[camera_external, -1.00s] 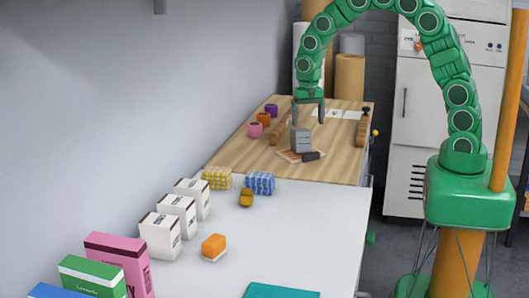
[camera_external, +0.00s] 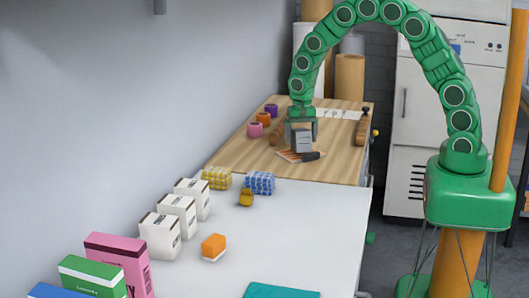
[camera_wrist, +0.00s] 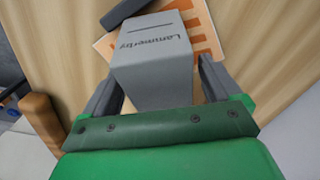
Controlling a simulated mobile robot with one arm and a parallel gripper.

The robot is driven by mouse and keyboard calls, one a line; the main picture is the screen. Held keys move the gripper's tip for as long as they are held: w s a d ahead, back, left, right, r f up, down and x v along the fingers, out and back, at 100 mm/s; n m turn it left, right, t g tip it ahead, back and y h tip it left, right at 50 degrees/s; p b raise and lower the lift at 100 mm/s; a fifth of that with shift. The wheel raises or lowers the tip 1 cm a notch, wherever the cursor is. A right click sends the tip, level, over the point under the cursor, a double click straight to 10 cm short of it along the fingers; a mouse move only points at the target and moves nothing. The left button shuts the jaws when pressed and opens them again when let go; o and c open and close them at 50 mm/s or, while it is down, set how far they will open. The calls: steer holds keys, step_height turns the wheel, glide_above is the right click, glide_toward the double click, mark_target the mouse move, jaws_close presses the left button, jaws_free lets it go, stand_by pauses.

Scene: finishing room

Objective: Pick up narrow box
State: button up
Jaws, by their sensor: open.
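A grey narrow box (camera_external: 302,142) with dark lettering stands upright on the wooden worktop, on an orange-and-white patterned sheet (camera_external: 288,155). In the wrist view the grey box (camera_wrist: 155,62) fills the middle, its lettered top facing the camera. My gripper (camera_external: 301,133) is over the box, pointing down. In the wrist view my gripper (camera_wrist: 158,85) is open, with one finger on each side of the box. A gap shows beside the right finger; contact at the left finger cannot be told.
A dark object (camera_external: 310,156) lies right beside the box. Pink (camera_external: 255,129), orange (camera_external: 263,118) and purple rolls (camera_external: 271,109) stand left; a brown roller-like piece (camera_external: 362,127) lies right. Several cartons line the white table's left side (camera_external: 300,225).

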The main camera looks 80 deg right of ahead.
steer(key=shift+f, duration=1.5)
steer(key=shift+c, duration=0.4)
steer(key=c, duration=1.2)
steer(key=shift+o, duration=0.2)
steer(key=shift+r, duration=0.15)
